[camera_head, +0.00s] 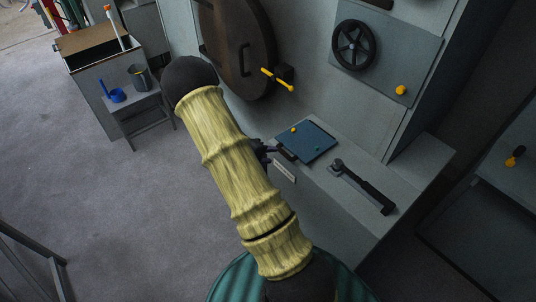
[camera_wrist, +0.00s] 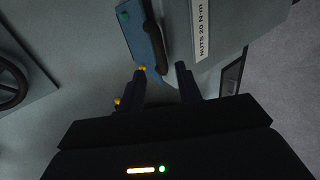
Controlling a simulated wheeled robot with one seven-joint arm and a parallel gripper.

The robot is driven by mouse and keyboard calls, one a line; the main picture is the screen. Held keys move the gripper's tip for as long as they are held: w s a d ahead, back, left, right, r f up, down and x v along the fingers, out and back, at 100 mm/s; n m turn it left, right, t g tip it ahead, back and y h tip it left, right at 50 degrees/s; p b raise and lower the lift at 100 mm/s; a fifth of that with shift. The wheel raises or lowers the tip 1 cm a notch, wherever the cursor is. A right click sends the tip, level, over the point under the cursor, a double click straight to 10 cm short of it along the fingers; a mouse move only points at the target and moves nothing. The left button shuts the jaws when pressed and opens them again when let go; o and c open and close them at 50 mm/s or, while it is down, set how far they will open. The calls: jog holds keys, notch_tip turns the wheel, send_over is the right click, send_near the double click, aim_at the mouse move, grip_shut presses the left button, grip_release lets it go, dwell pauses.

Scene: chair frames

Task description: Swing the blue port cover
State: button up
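The blue port cover (camera_head: 312,140) is a flat blue plate on top of the low grey ledge, with a yellow knob, a teal knob and a dark handle (camera_head: 286,152) along its near-left edge. The plate also shows in the wrist view (camera_wrist: 139,32), with the dark handle (camera_wrist: 154,45) beside it. My gripper (camera_head: 264,151) is next to the handle, partly hidden behind my yellow arm. In the wrist view its two fingers (camera_wrist: 161,72) are apart, and the handle's near end appears between the tips. I cannot tell whether they touch it.
A dark lever (camera_head: 362,186) lies on the ledge to the right. A round brown hatch (camera_head: 235,45) with a yellow-ended handle and a black handwheel (camera_head: 354,45) are on the wall behind. A side table (camera_head: 134,103) holds a blue item and a grey mug.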

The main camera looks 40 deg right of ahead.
aim_at(283, 153)
jog(key=b+x, duration=0.8)
jog(key=b, duration=0.1)
jog(key=shift+c, duration=1)
jog(key=shift+a, duration=0.1)
grip_shut()
